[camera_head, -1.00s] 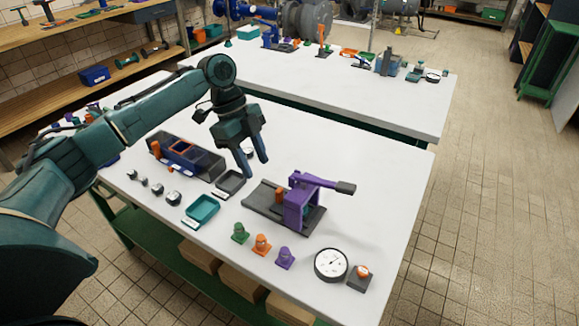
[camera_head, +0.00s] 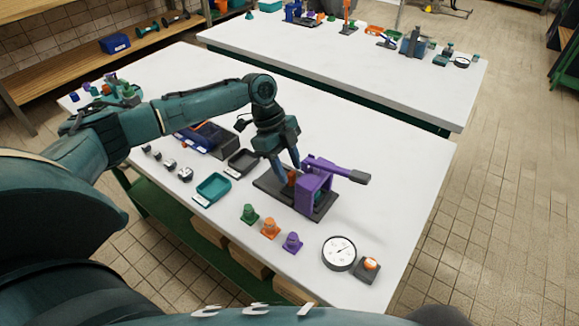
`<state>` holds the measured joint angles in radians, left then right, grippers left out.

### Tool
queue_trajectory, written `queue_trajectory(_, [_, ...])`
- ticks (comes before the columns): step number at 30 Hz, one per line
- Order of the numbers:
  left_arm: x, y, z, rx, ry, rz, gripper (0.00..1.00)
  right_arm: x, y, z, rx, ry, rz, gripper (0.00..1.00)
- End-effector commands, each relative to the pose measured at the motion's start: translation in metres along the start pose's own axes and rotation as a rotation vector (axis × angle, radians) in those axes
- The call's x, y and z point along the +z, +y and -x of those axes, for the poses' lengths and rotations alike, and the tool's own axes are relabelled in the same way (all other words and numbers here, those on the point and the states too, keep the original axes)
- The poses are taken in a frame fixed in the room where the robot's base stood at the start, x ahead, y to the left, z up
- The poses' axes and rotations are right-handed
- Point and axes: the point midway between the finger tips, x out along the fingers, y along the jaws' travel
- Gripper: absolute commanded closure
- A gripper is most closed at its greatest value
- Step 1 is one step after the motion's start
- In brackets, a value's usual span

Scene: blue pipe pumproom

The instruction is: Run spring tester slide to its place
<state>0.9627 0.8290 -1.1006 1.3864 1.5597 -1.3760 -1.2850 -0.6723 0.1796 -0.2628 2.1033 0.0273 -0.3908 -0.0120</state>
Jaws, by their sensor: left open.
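The spring tester (camera_head: 315,192) stands on the near white table, with a purple frame, a purple lever with a dark grip pointing right, and a dark base plate (camera_head: 267,184). My right gripper is out of view.
A dark tray (camera_head: 242,163) and a teal tray (camera_head: 213,188) lie left of the tester. Green, orange and purple pieces (camera_head: 270,228) stand in front. A round gauge (camera_head: 339,253) and an orange button box (camera_head: 368,269) are at the front right. The table behind the tester is clear.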

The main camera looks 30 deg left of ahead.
Motion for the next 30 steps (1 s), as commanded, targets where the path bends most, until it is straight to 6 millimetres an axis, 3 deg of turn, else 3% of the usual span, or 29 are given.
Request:
queue_trajectory(13, [0.0002,-0.0001,-0.0111,-0.001,-0.001,-0.001,0.59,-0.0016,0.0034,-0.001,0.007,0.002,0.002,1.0])
queue_trajectory(28, [0.0001,0.0,-0.0107,-0.001,-0.001,0.0,1.0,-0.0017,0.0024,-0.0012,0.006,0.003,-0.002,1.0])
queue_trajectory(30, [0.0001,0.0001,-0.0107,0.0,-0.001,0.0,1.0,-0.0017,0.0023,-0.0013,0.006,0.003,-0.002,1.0])
